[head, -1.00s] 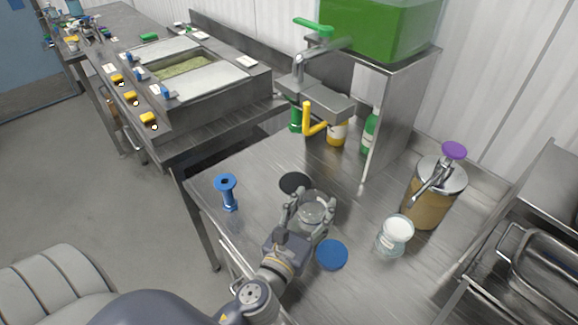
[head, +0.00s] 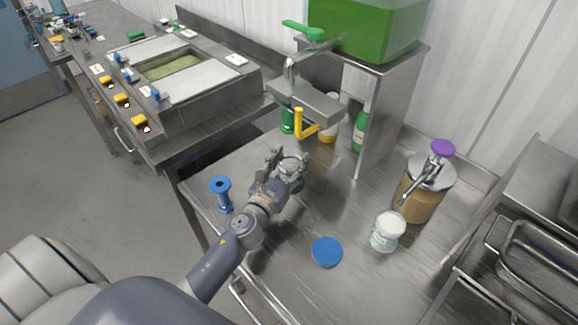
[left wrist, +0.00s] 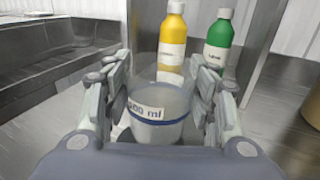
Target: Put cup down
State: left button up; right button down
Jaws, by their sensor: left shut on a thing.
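A clear cup labelled "200 ml" (left wrist: 160,125) stands upright between the fingers of my left gripper (head: 285,162). In the left wrist view the fingers close on both sides of it, and a dark blue band runs around it. In the head view the cup (head: 292,166) is over the steel table (head: 345,195), on the side towards the tap. I cannot tell whether its base touches the table. My right gripper is not in view.
A blue spool-shaped stand (head: 222,193) is left of the gripper. A blue disc (head: 327,251) and a tub with white contents (head: 387,231) are nearer. A yellow bottle (left wrist: 172,45) and green bottle (left wrist: 218,48) stand behind the cup. The pump container (head: 420,190) is at right.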

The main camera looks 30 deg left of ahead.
aim_at(292, 162)
pick_arm(q)
jog(key=f, duration=0.1)
jog(key=f+b, duration=0.1)
jog(key=f, duration=0.1)
jog(key=shift+w+a+b, duration=0.4)
jog(key=shift+f, duration=0.45)
jog(key=o, duration=1)
jog(key=shift+r, duration=0.1)
